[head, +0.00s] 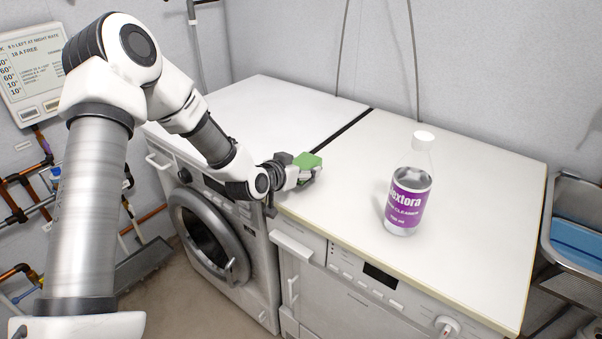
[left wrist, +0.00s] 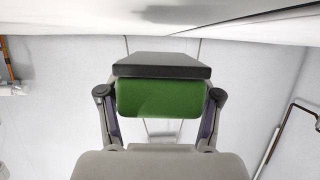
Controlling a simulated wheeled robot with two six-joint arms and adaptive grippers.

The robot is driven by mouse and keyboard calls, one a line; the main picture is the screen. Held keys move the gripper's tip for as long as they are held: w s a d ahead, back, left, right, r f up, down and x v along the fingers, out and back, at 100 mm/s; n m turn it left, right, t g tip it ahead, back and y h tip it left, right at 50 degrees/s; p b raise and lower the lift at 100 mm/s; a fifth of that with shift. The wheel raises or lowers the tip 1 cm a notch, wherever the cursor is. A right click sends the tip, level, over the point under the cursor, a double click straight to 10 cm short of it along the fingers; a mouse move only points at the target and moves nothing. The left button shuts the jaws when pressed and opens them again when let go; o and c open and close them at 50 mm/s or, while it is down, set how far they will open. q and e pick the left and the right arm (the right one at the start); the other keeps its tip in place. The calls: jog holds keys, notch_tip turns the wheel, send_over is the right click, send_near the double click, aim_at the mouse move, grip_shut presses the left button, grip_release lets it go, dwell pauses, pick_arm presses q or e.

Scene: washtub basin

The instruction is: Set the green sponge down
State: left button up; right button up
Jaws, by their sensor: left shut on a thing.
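The green sponge (head: 307,160) is in my left gripper (head: 303,172), at the front edge of the white worktop (head: 350,190), near the dark seam between the two machines. In the left wrist view the green sponge (left wrist: 158,98) sits between the two fingers of my left gripper (left wrist: 160,100), with a dark grey slab-like layer (left wrist: 162,66) along its upper side. My left gripper is shut on the sponge. I cannot tell whether the sponge touches the worktop. My right gripper is not in view.
A clear bottle (head: 408,195) with a purple label and white cap stands upright on the worktop, right of the sponge. A metal basket (head: 577,215) with something blue in it is at the far right. The worktop between sponge and bottle is clear. A washing machine (head: 215,235) stands below.

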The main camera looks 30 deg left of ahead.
pick_arm(q)
jog(key=f, duration=0.1)
jog(key=a+f, duration=0.1)
jog(key=f, duration=0.1)
jog(key=shift+w+f, duration=0.15)
jog(key=shift+w, duration=0.05)
jog(key=shift+d, duration=0.1)
jog(key=shift+s+f, duration=0.1)
jog(key=shift+f, duration=0.05)
jog(key=o, duration=1)
